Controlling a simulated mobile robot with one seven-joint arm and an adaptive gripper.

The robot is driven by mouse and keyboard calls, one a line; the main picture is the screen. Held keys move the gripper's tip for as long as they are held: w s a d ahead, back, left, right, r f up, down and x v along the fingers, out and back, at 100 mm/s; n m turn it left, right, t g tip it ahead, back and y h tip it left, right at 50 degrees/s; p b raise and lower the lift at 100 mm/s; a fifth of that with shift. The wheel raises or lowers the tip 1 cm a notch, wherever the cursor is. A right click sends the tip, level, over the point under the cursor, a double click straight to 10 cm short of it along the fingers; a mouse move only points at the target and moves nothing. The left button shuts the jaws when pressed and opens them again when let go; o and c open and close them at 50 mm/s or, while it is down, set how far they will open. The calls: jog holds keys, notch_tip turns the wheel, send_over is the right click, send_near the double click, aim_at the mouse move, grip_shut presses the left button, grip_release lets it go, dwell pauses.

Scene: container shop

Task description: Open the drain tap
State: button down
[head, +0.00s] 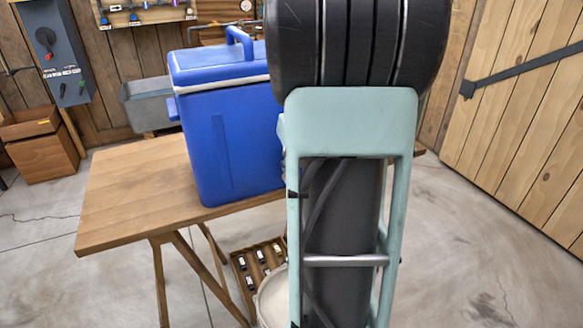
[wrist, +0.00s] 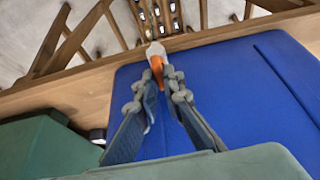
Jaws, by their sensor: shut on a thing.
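The blue cooler (head: 225,135) stands upright on the wooden table (head: 130,195), with its lid down and its handle raised. In the wrist view the cooler's blue wall (wrist: 230,90) fills the right side. The drain tap (wrist: 155,50), white with an orange part, sticks out near the wall's edge by the table. My gripper (wrist: 160,74) is shut on the tap, its fingertips around the orange part. The fingers hide some of it, so I cannot tell how far the tap is turned. In the head view my arm hides the gripper and the tap.
A pale bucket (head: 272,303) stands on the floor below the table's edge, partly behind my arm. A wooden crate with several small items (head: 258,262) is beside it. The left of the tabletop is bare. A wooden door (head: 535,110) is at right; open floor lies before it.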

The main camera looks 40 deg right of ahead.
jog(key=c, duration=2.3)
grip_release()
jog(key=shift+c, duration=0.2)
jog(key=v, duration=1.2)
jog(key=shift+a, duration=0.1)
